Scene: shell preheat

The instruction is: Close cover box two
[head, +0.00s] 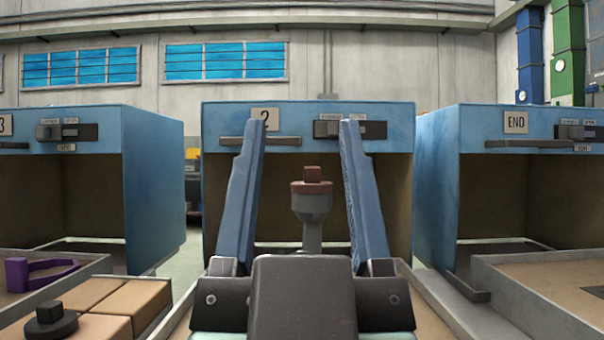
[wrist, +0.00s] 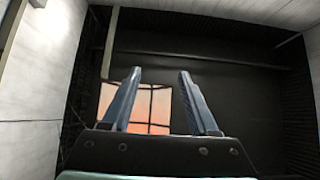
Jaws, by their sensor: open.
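Cover box two (head: 228,119) is a blue box straight ahead in the head view, with a "2" plate, a dark bar handle (head: 284,141) and a dark slider switch (head: 372,131) on its upper front. Below that panel its front is open onto a brown interior. My gripper (head: 301,125) is open and empty, its two blue fingers pointing up in front of the box. The fingers overlap the panel in the picture; I cannot tell whether they touch it. In the wrist view my gripper (wrist: 160,72) shows against a dark surface, with no handle between the fingers.
A grey piece with a brown top (head: 312,207) stands between the fingers in the picture. Blue boxes stand left (head: 152,190) and right, marked END (head: 436,180).

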